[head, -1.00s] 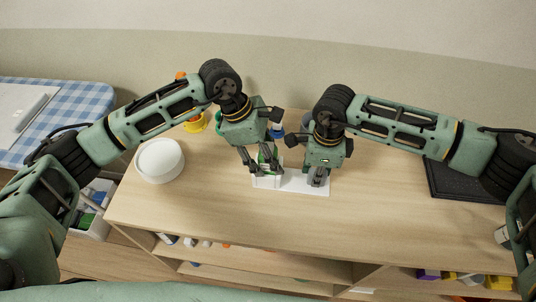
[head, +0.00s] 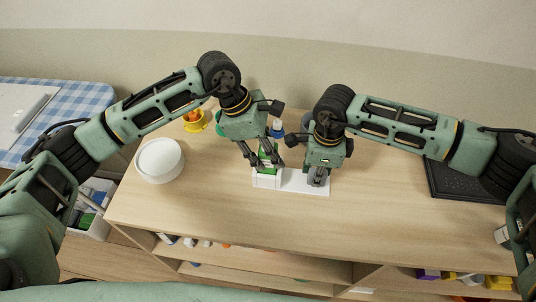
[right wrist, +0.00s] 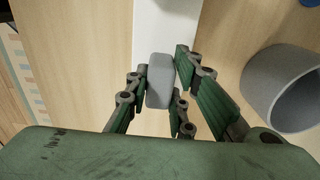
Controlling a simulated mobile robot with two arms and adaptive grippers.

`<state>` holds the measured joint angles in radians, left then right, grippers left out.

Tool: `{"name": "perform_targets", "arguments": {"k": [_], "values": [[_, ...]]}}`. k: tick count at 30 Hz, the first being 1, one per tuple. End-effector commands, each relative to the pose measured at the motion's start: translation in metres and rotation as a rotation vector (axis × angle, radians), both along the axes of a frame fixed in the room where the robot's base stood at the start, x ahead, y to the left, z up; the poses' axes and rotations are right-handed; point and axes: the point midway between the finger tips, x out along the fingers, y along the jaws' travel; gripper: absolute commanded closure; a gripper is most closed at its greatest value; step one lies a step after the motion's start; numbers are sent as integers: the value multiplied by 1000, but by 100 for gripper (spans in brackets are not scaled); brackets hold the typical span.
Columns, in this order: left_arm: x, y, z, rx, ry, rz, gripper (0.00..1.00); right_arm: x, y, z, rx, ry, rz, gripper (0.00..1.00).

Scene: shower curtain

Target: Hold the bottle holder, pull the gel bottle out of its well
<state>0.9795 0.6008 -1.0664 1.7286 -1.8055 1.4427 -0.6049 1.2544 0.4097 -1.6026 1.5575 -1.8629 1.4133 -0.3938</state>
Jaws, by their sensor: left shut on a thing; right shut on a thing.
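The white bottle holder (head: 308,184) lies flat on the wooden table, with its box-shaped well (head: 265,181) at the left end and a grey upright block (right wrist: 160,82) on it. My right gripper (head: 318,181) is shut on that block; its fingers also show on both sides in the right wrist view (right wrist: 160,74). The green gel bottle (head: 266,156) is upright at the well. My left gripper (head: 265,166) is shut on it, one finger on each side. The fingers partly hide the bottle, and I cannot tell whether its bottom is clear of the well.
A blue-topped bottle (head: 277,128) stands behind the holder. A grey cylinder (right wrist: 284,88) is close to my right gripper. A black mat (head: 462,182) lies at right. The table front is clear.

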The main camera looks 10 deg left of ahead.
Motion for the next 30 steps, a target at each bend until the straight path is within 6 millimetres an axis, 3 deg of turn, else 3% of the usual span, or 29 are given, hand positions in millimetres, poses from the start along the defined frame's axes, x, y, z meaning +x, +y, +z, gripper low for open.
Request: {"name": "perform_targets", "arguments": {"k": [30], "values": [[1,0,45,0,-2,0,100,-1,0,-1,0,1,1,100]]}}
